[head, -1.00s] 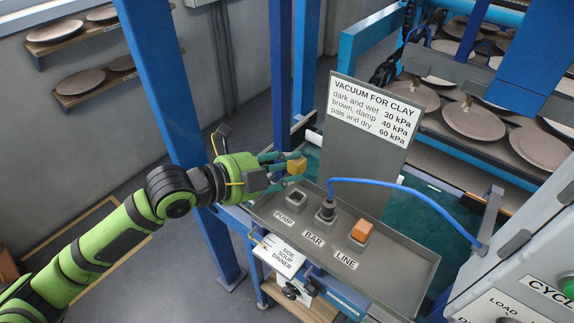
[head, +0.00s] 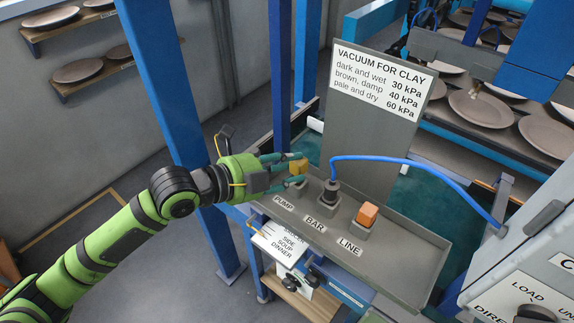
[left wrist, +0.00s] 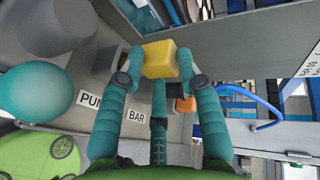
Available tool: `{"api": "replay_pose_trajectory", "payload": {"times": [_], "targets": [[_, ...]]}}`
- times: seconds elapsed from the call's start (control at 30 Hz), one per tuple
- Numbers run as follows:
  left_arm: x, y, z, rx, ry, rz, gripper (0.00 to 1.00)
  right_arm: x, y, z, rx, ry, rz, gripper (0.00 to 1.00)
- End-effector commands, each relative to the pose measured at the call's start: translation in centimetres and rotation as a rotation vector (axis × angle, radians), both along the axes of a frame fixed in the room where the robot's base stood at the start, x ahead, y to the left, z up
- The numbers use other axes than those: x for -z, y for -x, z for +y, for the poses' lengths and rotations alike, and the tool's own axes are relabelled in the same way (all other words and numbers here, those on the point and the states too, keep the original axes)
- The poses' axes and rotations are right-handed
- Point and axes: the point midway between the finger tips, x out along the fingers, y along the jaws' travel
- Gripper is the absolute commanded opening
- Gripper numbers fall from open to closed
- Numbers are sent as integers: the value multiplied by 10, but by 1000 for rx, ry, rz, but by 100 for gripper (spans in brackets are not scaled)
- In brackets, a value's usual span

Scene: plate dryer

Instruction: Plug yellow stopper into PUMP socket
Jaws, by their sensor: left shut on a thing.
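The yellow stopper (head: 298,166) is a small block held between the fingertips of my left gripper (head: 290,169). It also shows between the teal fingers in the left wrist view (left wrist: 160,59). My left gripper is shut on it. The grey PUMP socket (head: 297,186) stands behind the PUMP label (head: 283,202), just below the stopper in the head view and partly hidden by the fingers. I cannot tell whether the stopper touches the socket. My right gripper is in neither view.
The BAR socket beside it holds a dark plug (head: 330,190) with a blue hose (head: 400,162) arching right. An orange stopper (head: 367,213) sits in the LINE socket. A grey upright panel (head: 365,150) with a vacuum sign stands behind the tray (head: 420,250).

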Motion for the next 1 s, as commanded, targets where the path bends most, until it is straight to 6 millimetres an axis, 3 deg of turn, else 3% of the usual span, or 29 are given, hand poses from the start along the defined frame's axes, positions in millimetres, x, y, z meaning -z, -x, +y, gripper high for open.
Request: {"api": "replay_pose_trajectory", "payload": {"times": [0.23,1.0], "targets": [[8,0,0,-1,0,-2,10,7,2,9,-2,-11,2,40],[13,0,0,-1,-1,-1,10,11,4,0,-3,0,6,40]]}}
